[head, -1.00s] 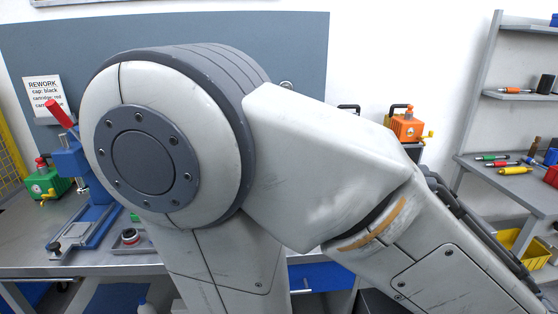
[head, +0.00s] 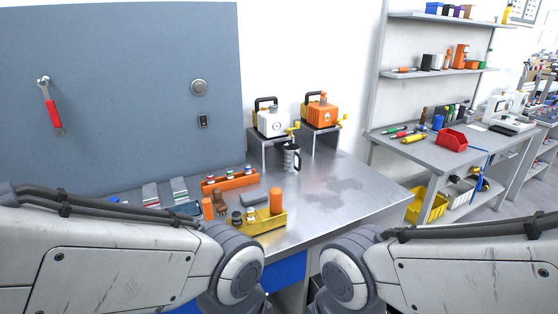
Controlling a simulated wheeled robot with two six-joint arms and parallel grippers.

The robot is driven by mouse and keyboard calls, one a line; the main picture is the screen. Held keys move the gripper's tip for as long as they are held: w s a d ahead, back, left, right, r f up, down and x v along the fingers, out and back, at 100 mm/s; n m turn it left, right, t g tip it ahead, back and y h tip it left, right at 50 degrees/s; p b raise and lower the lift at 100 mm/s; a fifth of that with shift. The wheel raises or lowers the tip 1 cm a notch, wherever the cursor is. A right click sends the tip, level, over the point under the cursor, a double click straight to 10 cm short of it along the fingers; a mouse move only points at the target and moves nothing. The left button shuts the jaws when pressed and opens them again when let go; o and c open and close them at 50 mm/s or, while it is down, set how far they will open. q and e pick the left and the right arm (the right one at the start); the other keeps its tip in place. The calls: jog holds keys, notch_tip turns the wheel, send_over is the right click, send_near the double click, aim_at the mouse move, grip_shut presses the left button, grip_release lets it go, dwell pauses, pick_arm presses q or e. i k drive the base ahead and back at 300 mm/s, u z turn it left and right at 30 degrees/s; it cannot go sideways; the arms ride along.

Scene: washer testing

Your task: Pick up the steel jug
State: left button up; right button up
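A steel jug (head: 291,158) with a dark handle and dark bands stands upright on the metal workbench (head: 330,190). It is near the bench's back, in front of the risers that carry the white and orange machines. My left arm comes in from the lower left and my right arm from the lower right. Both arms bend downward at the bottom middle of the head view. Neither gripper shows; both are below the picture. Nothing is touching the jug.
An orange block rack (head: 230,181) and a yellow tray (head: 263,222) with small parts lie left of the jug. A white machine (head: 273,121) and an orange machine (head: 321,113) stand on risers behind. The bench to the jug's right is clear. A shelf unit (head: 425,148) stands further right.

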aim_at(292, 159)
jog(key=u, duration=0.55)
jog(key=i, duration=0.8)
jog(key=z, duration=1.8)
